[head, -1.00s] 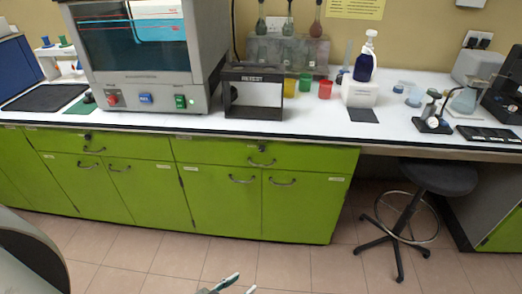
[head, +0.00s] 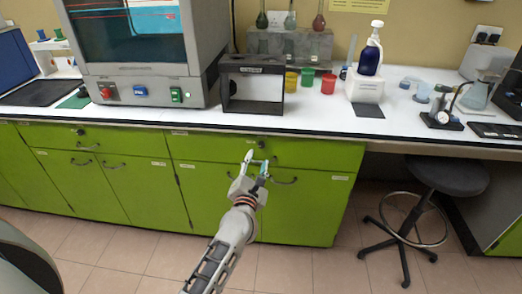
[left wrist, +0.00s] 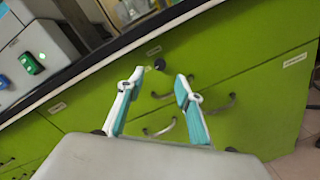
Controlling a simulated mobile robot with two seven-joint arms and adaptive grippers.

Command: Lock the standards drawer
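Two green top drawers sit under the white bench, the left one (head: 120,142) and the right one (head: 325,156). Each has a dark lock knob and a curved handle; their labels are too small to read, so I cannot tell which is the standards drawer. My left gripper (head: 257,163) is open and empty in front of the right drawer. In the left wrist view the right drawer's lock (left wrist: 160,64) shows just beyond and between the open fingertips (left wrist: 158,76), with a small yellowish piece beside it. The handle (left wrist: 162,95) appears between the fingers. My right gripper is out of view.
Lower cabinet doors (head: 305,215) with handles are below. The bench top carries a large grey machine (head: 145,95), a black frame (head: 252,88), coloured cups and a blue bottle (head: 370,55). A stool (head: 445,178) stands at the right. The floor in front is clear.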

